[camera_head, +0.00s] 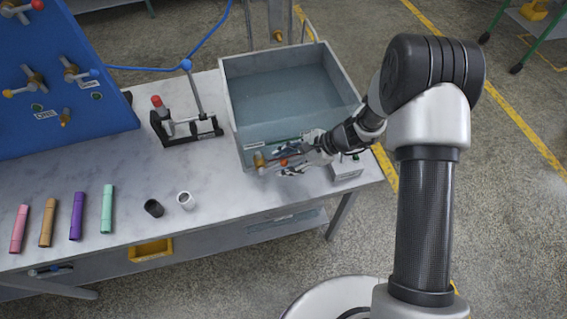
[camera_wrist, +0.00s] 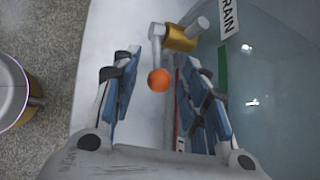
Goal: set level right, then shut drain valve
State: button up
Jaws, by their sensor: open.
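The grey tank (camera_head: 232,92) holds pale blue water (camera_head: 285,98) and stands at the right part of the bench. The drain valve (camera_head: 259,160) sits low on the tank's near side. In the wrist view its brass body (camera_wrist: 181,38) is beside a DRAIN label (camera_wrist: 229,18), with a grey lever ending in an orange ball (camera_wrist: 159,80). A green strip (camera_wrist: 222,68) is below the label; I cannot tell how the water stands against it. My gripper (camera_head: 284,160) is open, its blue-padded fingers on either side of the lever ball, apart from it in the wrist view (camera_wrist: 157,60).
A blue panel (camera_head: 70,90) with several valves stands at the left. A black stand with a red knob (camera_head: 157,102), several coloured tubes (camera_head: 76,216) and two small cups (camera_head: 185,200) are on the bench. A small grey box (camera_head: 346,169) is right of my gripper.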

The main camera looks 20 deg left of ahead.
jog(key=shift+s+a+f, duration=0.1)
jog(key=shift+a+f, duration=0.25)
grip_shut()
dwell(0.4)
